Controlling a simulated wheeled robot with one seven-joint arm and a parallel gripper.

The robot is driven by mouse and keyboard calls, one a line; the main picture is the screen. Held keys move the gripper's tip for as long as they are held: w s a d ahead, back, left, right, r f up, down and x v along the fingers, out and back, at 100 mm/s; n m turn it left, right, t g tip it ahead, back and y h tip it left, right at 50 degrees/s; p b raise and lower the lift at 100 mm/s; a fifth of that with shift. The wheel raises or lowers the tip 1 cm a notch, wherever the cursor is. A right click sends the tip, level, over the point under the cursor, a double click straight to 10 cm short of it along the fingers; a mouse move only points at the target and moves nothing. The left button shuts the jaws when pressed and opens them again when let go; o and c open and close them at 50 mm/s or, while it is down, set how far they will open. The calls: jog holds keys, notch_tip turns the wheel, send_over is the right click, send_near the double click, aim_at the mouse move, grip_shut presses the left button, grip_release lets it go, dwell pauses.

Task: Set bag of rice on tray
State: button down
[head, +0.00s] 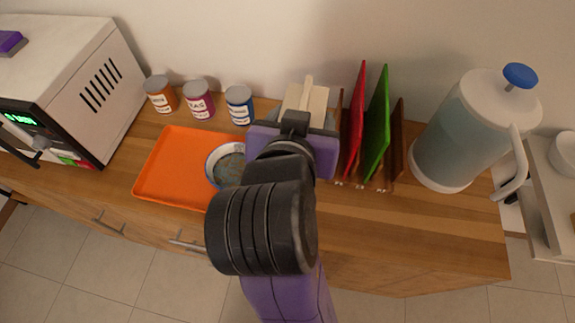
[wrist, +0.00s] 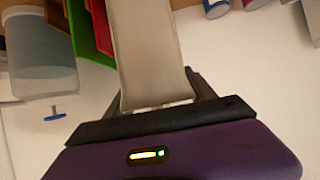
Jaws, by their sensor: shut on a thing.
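The bag of rice (head: 306,97), a pale beige packet, shows just behind my gripper (head: 294,128) in the head view. In the wrist view the bag (wrist: 150,45) runs down between the fingers of my gripper (wrist: 158,100), which is shut on it. The orange tray (head: 165,172) lies on the wooden counter to the left of my gripper. A bowl (head: 226,166) with a blue rim and dark contents sits on the right part of the tray. My arm hides the tray's right end and the lower part of the bag.
Three spice jars, orange (head: 160,94), magenta (head: 199,99) and blue (head: 239,104), stand behind the tray. A rack with red (head: 354,120) and green (head: 377,125) boards and a large dispenser (head: 470,130) stand right. A microwave (head: 80,75) stands left. The tray's left half is clear.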

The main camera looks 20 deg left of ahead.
notch_tip(320, 180, down, 18)
jog(key=shift+p, duration=0.3)
dwell(0.3)
jog(key=shift+f, duration=0.15)
jog(key=shift+c, duration=1.6)
grip_release()
jog(key=shift+f, duration=0.1)
jog(key=b+v, duration=0.1)
jog(key=v, duration=1.1)
